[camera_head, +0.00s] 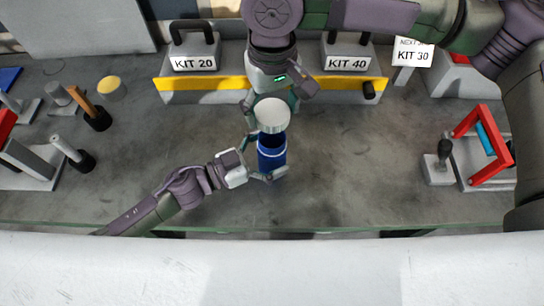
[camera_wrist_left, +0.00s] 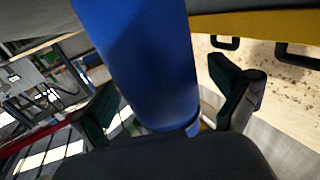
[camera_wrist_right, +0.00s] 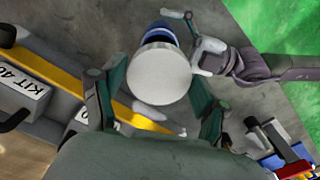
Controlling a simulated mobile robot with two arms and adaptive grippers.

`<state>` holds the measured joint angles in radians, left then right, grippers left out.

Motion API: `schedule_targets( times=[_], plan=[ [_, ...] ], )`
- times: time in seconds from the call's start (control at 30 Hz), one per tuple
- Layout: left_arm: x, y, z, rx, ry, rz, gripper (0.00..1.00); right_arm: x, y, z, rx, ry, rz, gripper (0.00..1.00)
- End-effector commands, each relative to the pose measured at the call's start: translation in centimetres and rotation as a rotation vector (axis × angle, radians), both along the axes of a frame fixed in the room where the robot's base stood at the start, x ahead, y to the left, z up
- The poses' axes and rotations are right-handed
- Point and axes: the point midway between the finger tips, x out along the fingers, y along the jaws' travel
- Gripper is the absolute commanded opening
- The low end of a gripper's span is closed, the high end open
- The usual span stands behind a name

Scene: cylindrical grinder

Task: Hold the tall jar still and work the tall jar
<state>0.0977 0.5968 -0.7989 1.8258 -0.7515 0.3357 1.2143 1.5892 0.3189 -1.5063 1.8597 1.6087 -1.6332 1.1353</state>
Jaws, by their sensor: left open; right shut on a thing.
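The tall jar (camera_head: 272,157) has a blue body and a wide white lid (camera_head: 273,116). It stands near the middle of the grey table. My left gripper (camera_head: 258,163) is open around the blue body from the lower left. In the left wrist view its dark fingers stand apart on either side of the jar (camera_wrist_left: 145,60). My right gripper (camera_head: 272,102) comes down from above and is shut on the lid. In the right wrist view the lid (camera_wrist_right: 160,77) lies between its fingers and hides most of the jar.
Boxes marked KIT 20 (camera_head: 195,70) and KIT 40 (camera_head: 348,65) stand behind, with a yellow strip (camera_head: 215,84) along their front. Handled tools (camera_head: 97,118) are at left, a red frame (camera_head: 487,147) at right. Table around the jar is clear.

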Motion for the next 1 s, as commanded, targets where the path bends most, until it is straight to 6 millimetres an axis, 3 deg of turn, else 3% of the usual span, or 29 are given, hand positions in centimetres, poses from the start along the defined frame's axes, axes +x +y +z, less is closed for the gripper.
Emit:
schedule_targets(
  times=[0.07,0.6,0.73,1.0],
  plan=[
    [0.0,0.0,0.0,0.000,0.000,0.000,0.97,0.0,0.0,0.0,0.000,0.000,0.000,0.56],
    [0.0,0.0,0.0,0.000,0.001,0.000,0.07,0.0,0.0,0.0,0.000,0.000,0.000,0.56],
    [0.0,0.0,0.0,0.000,0.001,0.000,0.06,0.0,0.0,-0.5,0.000,0.001,0.000,0.56],
    [0.0,0.0,0.0,-0.001,0.000,0.000,0.05,-0.1,0.0,-4.3,-0.001,0.003,0.000,0.56]
  ],
)
